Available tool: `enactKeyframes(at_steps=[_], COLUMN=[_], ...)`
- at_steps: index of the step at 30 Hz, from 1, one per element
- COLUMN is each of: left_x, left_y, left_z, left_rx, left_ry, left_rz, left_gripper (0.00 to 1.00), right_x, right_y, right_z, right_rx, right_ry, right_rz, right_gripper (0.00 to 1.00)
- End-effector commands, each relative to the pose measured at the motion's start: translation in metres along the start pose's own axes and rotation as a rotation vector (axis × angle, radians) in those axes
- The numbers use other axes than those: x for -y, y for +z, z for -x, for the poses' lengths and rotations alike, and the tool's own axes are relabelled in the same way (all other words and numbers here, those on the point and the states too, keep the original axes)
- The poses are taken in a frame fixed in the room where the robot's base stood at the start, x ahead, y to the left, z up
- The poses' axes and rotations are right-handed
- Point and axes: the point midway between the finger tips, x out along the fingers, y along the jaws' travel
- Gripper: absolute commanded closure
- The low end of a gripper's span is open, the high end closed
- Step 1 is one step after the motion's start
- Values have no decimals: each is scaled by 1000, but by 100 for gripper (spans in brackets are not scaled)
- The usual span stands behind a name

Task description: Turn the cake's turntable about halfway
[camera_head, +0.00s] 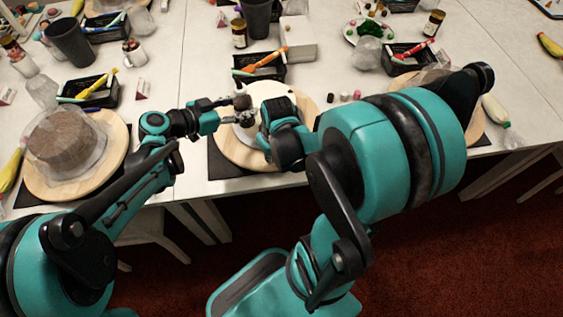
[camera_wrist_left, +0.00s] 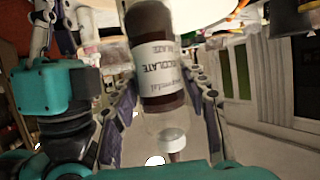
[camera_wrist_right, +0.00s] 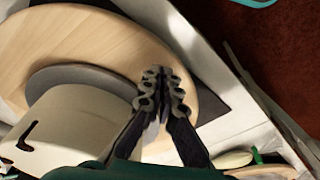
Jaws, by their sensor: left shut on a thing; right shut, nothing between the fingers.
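The white cake (camera_head: 268,92) stands on a round wooden turntable (camera_head: 234,152) at the middle station. The right wrist view shows the cake (camera_wrist_right: 85,120) with a dark mark on its side, on a grey round base on the wooden disc (camera_wrist_right: 95,40). My left gripper (camera_head: 236,105) is shut on a chocolate bottle (camera_wrist_left: 160,75), held at the cake's left side; its clear end and white cap show low in the left wrist view. My right gripper (camera_wrist_right: 165,85) is shut and empty over the disc's edge; I cannot tell whether it touches. My right arm hides part of the cake and disc.
A second turntable (camera_head: 38,183) with a brown covered cake stands at left. A black tray of coloured pens (camera_head: 258,68) and a grey box (camera_head: 291,53) stand behind the cake. Small jars (camera_head: 346,97) lie to its right. The table's front edge is close.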

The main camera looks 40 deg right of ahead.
Motion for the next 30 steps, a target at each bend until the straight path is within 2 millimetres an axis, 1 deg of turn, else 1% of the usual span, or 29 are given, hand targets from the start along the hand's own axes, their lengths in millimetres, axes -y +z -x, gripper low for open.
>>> enactKeyframes(at_steps=[4, 6, 8, 15, 18, 21, 30], left_x=[0, 0, 0, 1, 1, 1, 1], left_y=[0, 0, 0, 0, 1, 1, 1], left_z=[0, 0, 0, -1, -1, -1, -1], left_rx=[-1, -2, -2, -2, -2, -2, -2], left_ry=[-1, -1, -1, -1, -1, -1, -1], left_rz=[1, 1, 1, 1, 1, 1, 1], left_gripper=[78, 78, 78, 78, 78, 78, 78], right_x=[0, -4, -11, -44, -54, -58, -59], right_y=[0, 2, 5, 19, 23, 25, 25], right_z=[0, 0, 0, 3, 3, 4, 4], right_rx=[0, 1, 1, 1, 0, 1, 1], right_ry=[0, 0, 0, 1, 0, -1, -1], right_rz=[0, -2, -4, -5, -4, -1, 1], right_gripper=[100, 100, 100, 100, 100, 100, 100])
